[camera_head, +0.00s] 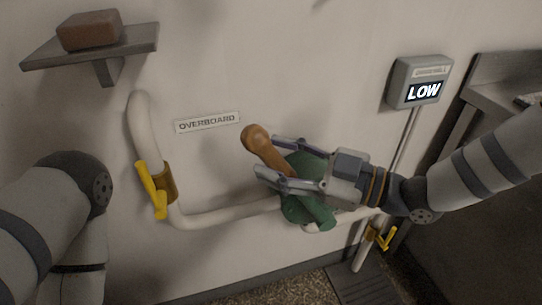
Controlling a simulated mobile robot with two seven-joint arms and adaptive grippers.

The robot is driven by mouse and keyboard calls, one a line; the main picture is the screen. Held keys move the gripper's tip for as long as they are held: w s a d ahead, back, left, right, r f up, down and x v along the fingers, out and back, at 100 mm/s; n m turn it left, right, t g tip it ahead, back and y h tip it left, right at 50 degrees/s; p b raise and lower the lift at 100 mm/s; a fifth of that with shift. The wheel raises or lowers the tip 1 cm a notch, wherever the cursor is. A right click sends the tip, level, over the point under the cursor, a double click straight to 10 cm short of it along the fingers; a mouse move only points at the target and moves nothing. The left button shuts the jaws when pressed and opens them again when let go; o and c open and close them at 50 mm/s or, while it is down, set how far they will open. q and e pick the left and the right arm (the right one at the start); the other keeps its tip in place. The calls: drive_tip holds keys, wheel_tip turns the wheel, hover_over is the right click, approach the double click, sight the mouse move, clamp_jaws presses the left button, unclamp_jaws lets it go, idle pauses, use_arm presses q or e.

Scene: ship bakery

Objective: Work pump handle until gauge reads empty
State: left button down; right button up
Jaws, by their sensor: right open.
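The pump handle (266,146) is a brown wooden grip with a rounded end, tilted up to the left from the green pump body (302,207). My right gripper (266,160) is open, with a finger on either side of the handle; I cannot tell whether they touch it. The gripper hides part of the handle and pump. The grey gauge box (419,81) on the wall at the upper right reads "LOW". My left arm shows at the left edge; its gripper is out of the picture.
A white pipe (226,217) runs along the wall to the pump, with a yellow valve lever (152,190) at left and another (383,237) lower right. An "OVERBOARD" label (207,122) is above. A shelf (128,42) holds a brown block (89,30). A floor grate (362,285) lies below.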

drive_tip(key=shift+x, duration=0.75)
drive_tip(key=shift+c, duration=0.5)
clamp_jaws()
